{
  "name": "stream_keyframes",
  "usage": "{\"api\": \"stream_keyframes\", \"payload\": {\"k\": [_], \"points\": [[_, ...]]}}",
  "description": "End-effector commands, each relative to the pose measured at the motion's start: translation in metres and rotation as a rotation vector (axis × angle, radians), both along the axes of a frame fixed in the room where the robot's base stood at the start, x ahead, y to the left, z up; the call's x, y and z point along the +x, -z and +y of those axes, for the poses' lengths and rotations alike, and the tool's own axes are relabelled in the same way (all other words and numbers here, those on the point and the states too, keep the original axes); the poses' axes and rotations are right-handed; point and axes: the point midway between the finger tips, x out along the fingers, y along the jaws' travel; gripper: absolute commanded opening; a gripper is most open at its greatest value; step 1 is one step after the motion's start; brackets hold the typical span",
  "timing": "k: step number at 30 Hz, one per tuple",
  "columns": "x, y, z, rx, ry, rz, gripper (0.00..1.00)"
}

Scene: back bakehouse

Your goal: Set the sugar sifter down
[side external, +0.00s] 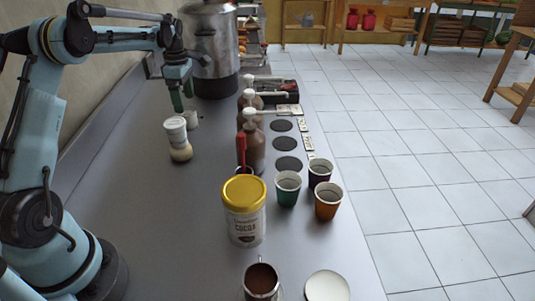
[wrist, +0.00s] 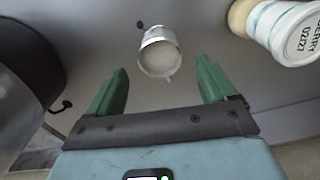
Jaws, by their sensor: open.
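The sugar sifter (wrist: 158,52), a small metal cup with a dark knob on one side, appears in the wrist view beyond and between my green fingers. Its pale round face is toward the camera, and a gap shows between it and each finger. In the side view the sifter (side external: 193,119) is small, partly hidden behind a jar, and appears to stand on the grey counter (side external: 150,215). My gripper (side external: 183,101) is open, just above the sifter and pointing down. It also shows in the wrist view (wrist: 160,68), with nothing clamped between its fingers.
A white-lidded jar (side external: 177,138) stands close by; its labelled lid (wrist: 298,32) is at the wrist view's upper right. Brown pump bottles (side external: 252,145), a cocoa tin (side external: 244,215) and paper cups (side external: 288,187) line the right side. A large metal urn (side external: 212,50) stands behind. The near-left counter is clear.

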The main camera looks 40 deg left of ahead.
Motion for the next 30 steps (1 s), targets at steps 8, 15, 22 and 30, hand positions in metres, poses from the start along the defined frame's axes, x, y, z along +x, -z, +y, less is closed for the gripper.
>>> {"api": "stream_keyframes", "payload": {"k": [8, 15, 22, 30], "points": [[0.0, -0.039, 0.0, 0.0, 0.0, 0.0, 0.85], [0.0, -0.056, -0.016, 0.013, 0.092, -0.02, 0.85], [-0.01, -0.089, -0.081, 0.089, 0.501, -0.112, 0.85], [-0.047, -0.108, -0.16, 0.226, 1.042, -0.214, 0.85]]}}
